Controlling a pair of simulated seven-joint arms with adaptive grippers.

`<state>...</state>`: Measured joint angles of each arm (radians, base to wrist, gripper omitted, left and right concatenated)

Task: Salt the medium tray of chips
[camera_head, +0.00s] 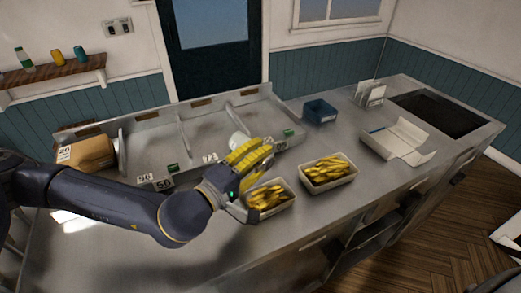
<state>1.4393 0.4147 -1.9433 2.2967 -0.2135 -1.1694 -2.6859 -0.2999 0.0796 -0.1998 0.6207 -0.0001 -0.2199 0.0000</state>
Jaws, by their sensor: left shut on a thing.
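Two white trays of yellow chips stand on the metal counter. The left tray (286,206) is just below and right of my left gripper, and the right tray (328,186) is a little further right. I cannot tell from size which is the medium one. My left gripper (250,152) is above the left tray, shut on a pale shaker (237,140), which looks tilted and is partly hidden by the yellow fingers. My right gripper is not in view.
Divided metal bays with number tags (185,138) run along the back, with a brown bag (88,153) at left. A blue box (319,111), an open white carton (400,138) and a dark recessed panel (440,113) are at right. The front counter is clear.

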